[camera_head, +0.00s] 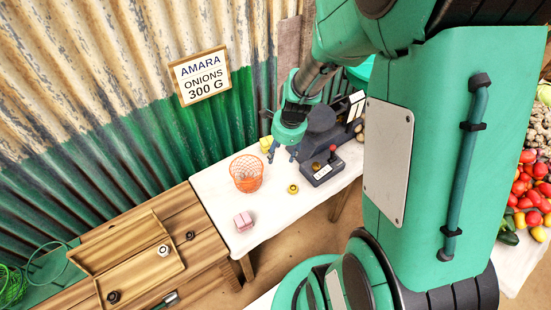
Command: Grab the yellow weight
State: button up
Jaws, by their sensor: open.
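A small round yellow weight (293,188) sits on the white table (262,212), right of the orange basket and in front of the dark scale. My gripper (282,156) hangs above the back of the table, between the basket and the scale. Its fingers are apart and nothing shows between them. The weight lies nearer the camera than the gripper and is clear of it. No part of the weight's top is covered.
An orange wire basket (246,173), a pink block (243,221) and a dark scale (322,167) stand on the table. Yellow-green items (266,144) lie behind the gripper. A wooden tray (126,258) is at left. The table around the weight's front is bare.

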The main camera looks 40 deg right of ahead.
jog(key=s+d+f+m+p, duration=0.1)
jog(key=d+f+m, duration=0.2)
jog(key=f, duration=0.3)
jog(key=s+d+f+m+g+p, duration=0.1)
jog(key=s+d+f+m, duration=0.1)
jog(key=d+f+m, duration=0.2)
jog(key=shift+f+m, duration=0.7)
jog(key=shift+f, duration=0.25)
jog(key=shift+s, duration=0.1)
jog(key=b, duration=0.2)
send_over(293, 188)
jog(key=shift+s+d+f, duration=0.1)
jog(key=shift+s+f, duration=0.05)
jog(key=shift+f, duration=1.25)
jog(key=shift+s+d+f, duration=0.1)
jog(key=shift+f, duration=1.35)
jog(key=shift+s+d+f, duration=0.1)
jog(key=shift+s+f, duration=0.05)
jog(key=shift+f, duration=1.25)
jog(key=shift+w+a+f+b, duration=0.15)
jog(key=shift+f+b, duration=0.5)
jog(key=shift+f, duration=0.65)
jog(key=shift+w+a+f+b, duration=0.15)
jog(key=shift+f+b, duration=0.45)
jog(key=shift+f, duration=0.7)
jog(key=shift+d, duration=0.1)
jog(key=shift+c, duration=0.2)
grip_shut()
